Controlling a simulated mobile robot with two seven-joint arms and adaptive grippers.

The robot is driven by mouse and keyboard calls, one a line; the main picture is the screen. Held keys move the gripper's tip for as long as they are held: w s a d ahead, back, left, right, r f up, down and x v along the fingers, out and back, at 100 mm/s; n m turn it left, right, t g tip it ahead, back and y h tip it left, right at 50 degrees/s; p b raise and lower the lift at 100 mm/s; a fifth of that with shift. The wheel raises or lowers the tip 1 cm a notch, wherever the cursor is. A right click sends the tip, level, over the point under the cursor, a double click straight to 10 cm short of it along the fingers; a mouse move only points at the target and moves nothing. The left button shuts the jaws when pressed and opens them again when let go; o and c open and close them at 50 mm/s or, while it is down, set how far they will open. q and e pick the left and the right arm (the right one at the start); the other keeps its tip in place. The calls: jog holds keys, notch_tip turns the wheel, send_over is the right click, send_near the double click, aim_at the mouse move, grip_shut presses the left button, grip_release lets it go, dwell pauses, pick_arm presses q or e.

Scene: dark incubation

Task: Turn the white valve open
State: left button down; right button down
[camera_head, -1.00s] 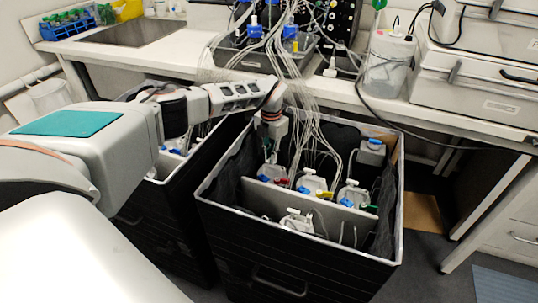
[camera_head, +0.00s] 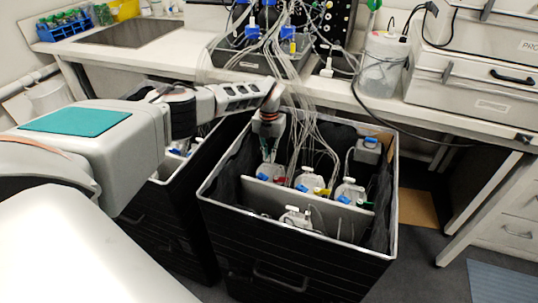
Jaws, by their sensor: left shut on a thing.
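My left gripper (camera_head: 268,148) reaches down into the black crate (camera_head: 300,251) at its back left. It is shut on what looks like the valve on top of the back left bottle; the fingertips hide most of it, so its colour is hard to tell. A small white valve (camera_head: 292,208) stands on the front bottle. My right gripper is not in view.
Thin clear tubes (camera_head: 299,110) hang in a bundle beside my left gripper and run into the crate. A grey divider (camera_head: 300,202) crosses the crate. A second black crate (camera_head: 172,215) stands under my arm. The white bench (camera_head: 430,116) is behind.

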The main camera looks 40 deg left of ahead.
aim_at(269, 156)
pick_arm(q)
jog(key=c, duration=2.4)
grip_release()
notch_tip(269, 156, up, 12)
jog(key=shift+f, duration=0.1)
